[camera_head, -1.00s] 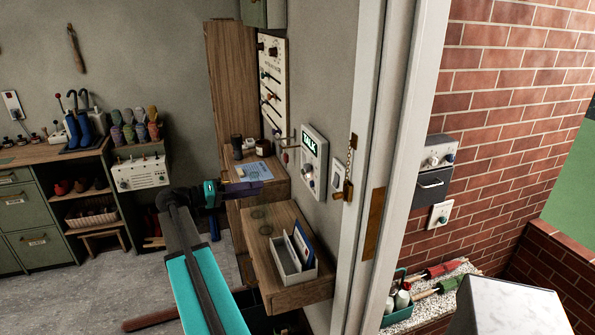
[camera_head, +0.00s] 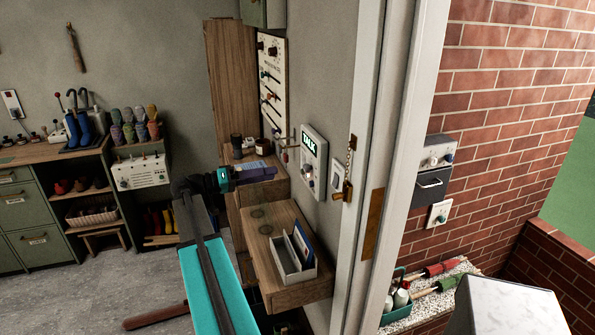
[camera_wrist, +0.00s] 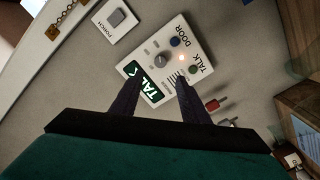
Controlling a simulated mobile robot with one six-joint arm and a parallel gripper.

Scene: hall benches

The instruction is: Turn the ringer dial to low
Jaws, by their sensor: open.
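A white intercom panel (camera_head: 318,163) with a lit TALK display hangs on the grey wall, right of my gripper. In the wrist view the panel (camera_wrist: 185,42) appears tilted, with a grey round dial (camera_wrist: 162,60) near its middle. I take this for the ringer dial; its markings are too small to read. A blue button, a green button and a small glowing lamp sit beside it. My gripper (camera_head: 268,173) is open and empty, in front of the wall and apart from the panel. In the wrist view its two dark fingers (camera_wrist: 157,80) overlap the panel's lower part.
A PORCH switch (camera_wrist: 115,18) is beside the panel. A brass chain and latch (camera_head: 345,180) hang on the white door frame (camera_head: 385,150). Below, a wooden shelf (camera_head: 262,225) carries a white tray (camera_head: 294,262). A board with several knobs (camera_head: 272,85) is further along the wall.

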